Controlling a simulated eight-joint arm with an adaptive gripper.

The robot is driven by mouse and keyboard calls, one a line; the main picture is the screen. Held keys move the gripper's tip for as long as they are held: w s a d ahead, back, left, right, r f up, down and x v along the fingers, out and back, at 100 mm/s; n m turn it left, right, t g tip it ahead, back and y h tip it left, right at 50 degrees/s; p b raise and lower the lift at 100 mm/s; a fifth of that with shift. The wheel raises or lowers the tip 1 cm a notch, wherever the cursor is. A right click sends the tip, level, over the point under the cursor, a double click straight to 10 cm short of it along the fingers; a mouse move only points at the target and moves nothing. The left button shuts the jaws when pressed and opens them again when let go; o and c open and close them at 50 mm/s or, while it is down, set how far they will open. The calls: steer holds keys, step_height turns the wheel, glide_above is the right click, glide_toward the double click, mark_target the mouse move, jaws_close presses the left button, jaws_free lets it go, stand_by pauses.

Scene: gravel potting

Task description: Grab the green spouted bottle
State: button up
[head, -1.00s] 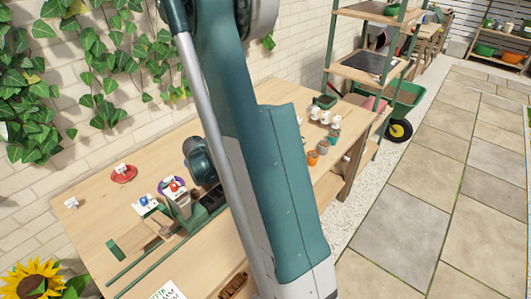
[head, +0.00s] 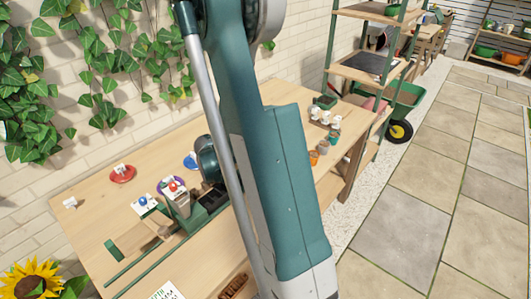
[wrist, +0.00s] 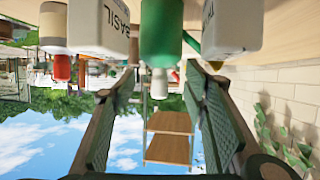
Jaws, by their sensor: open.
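The green spouted bottle (wrist: 162,28) is at the top middle of the wrist view, which shows the scene upside down. A white part (wrist: 159,82) is at its lower end in the picture, and a thin green spout reaches to the right. My gripper (wrist: 152,84) is open, with one finger on each side of the picture and the bottle ahead, roughly between them. I cannot tell whether the fingers touch it. In the head view my arm covers much of the table, and I cannot make out the bottle or my gripper for certain.
A white BASIL pot (wrist: 98,27) and another lettered white pot (wrist: 232,26) flank the bottle closely. A beige pot (wrist: 53,27) stands farther left. The wooden table (head: 95,225) holds a red dish (head: 122,174), a blue dish (head: 191,161) and small pots at its right end.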

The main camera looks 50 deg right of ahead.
steer(key=shift+c, duration=0.7)
jaws_close()
steer(key=shift+r+p, duration=1.35)
steer(key=shift+r, duration=3.65)
